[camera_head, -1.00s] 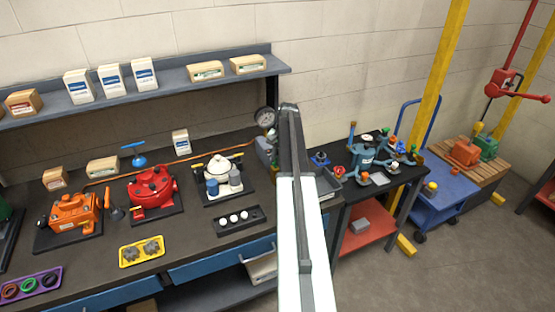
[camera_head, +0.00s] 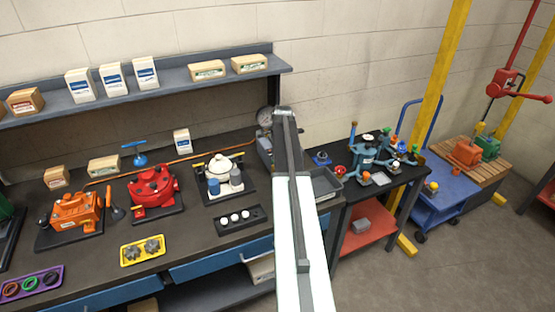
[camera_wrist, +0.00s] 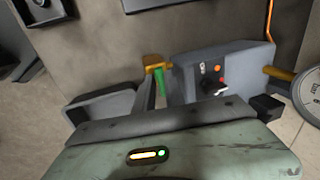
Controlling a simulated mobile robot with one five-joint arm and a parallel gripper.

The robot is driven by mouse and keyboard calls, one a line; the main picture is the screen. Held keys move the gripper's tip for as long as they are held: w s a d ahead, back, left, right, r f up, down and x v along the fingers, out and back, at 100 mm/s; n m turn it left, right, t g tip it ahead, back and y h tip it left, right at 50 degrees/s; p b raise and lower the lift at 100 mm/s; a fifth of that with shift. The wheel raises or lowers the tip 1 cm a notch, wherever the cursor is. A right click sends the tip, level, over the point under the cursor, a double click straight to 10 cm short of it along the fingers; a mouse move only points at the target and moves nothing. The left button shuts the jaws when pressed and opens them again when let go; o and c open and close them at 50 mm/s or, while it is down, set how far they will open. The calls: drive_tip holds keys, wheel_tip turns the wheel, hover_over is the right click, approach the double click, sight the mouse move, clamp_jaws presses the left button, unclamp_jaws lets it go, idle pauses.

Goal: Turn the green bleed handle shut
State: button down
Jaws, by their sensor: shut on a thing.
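The green bleed handle (camera_wrist: 160,81) is a short bar below a brass valve fitting (camera_wrist: 154,62) in the wrist view. My gripper (camera_wrist: 163,93) has its two grey fingers on either side of the handle and is shut on it. The fitting sits at the left end of a grey box (camera_wrist: 246,62) with small coloured lights and a black knob. In the head view the grey box (camera_head: 264,148) shows beside my arm. My arm hides the handle and gripper there.
A grey tray (camera_wrist: 98,108) lies at left. In the head view, a white pump (camera_head: 220,166) and a black holder (camera_head: 238,220) occupy the bench left of my arm.

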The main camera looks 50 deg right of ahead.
drive_tip(key=shift+s+f, duration=0.1)
drive_tip(key=shift+s, duration=0.2)
drive_tip(key=c, duration=1.4)
unclamp_jaws()
drive_tip(key=shift+d, duration=0.15)
drive_tip(key=shift+c, duration=0.2)
drive_tip(key=shift+w, duration=0.1)
drive_tip(key=shift+r+p, duration=0.6)
drive_tip(key=p+v, duration=0.6)
drive_tip(key=shift+r+p, duration=0.3)
drive_tip(key=shift+r, duration=0.05)
